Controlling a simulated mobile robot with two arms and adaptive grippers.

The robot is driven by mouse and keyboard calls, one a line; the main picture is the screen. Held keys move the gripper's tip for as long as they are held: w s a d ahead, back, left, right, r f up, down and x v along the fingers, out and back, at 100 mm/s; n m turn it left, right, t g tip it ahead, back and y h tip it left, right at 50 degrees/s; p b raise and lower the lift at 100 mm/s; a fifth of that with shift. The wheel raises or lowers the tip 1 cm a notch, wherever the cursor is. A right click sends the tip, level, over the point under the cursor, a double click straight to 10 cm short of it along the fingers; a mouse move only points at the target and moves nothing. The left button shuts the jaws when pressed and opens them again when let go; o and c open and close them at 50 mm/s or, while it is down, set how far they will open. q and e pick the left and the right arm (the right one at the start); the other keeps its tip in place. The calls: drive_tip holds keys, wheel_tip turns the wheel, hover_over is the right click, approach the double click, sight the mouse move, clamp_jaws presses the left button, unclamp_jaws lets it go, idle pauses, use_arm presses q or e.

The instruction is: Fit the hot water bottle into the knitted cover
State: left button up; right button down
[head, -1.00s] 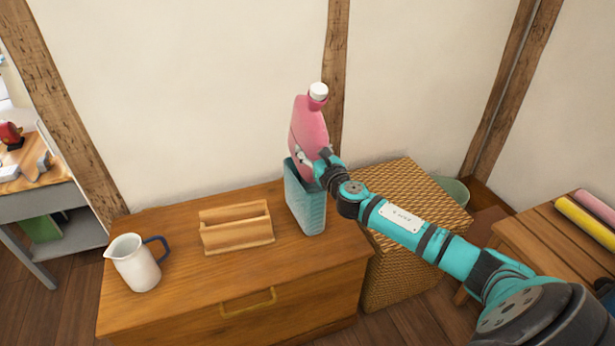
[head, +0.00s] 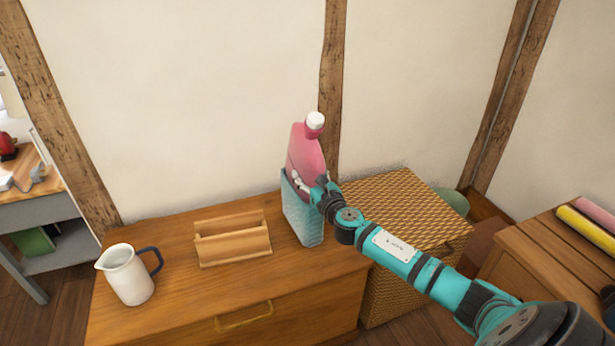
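The pink hot water bottle (head: 303,152) with a white cap stands upright, its lower part inside the mouth of the teal knitted cover (head: 303,214). The cover stands upright on the wooden chest (head: 180,245), near its right end. My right gripper (head: 306,187) is shut on the bottle's side, just above the cover's rim. The bottle's bottom is hidden in the cover. My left gripper is not in view.
A wooden box (head: 233,242) and a white jug (head: 128,275) stand on the chest to the left. A wicker basket (head: 405,200) is at the right. A wooden table (head: 560,262) with coloured rolls (head: 590,230) is at far right. The wall is behind.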

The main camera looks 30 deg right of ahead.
drive_tip(key=shift+r, duration=0.15)
drive_tip(key=c, duration=1)
unclamp_jaws()
drive_tip(key=o, duration=0.3)
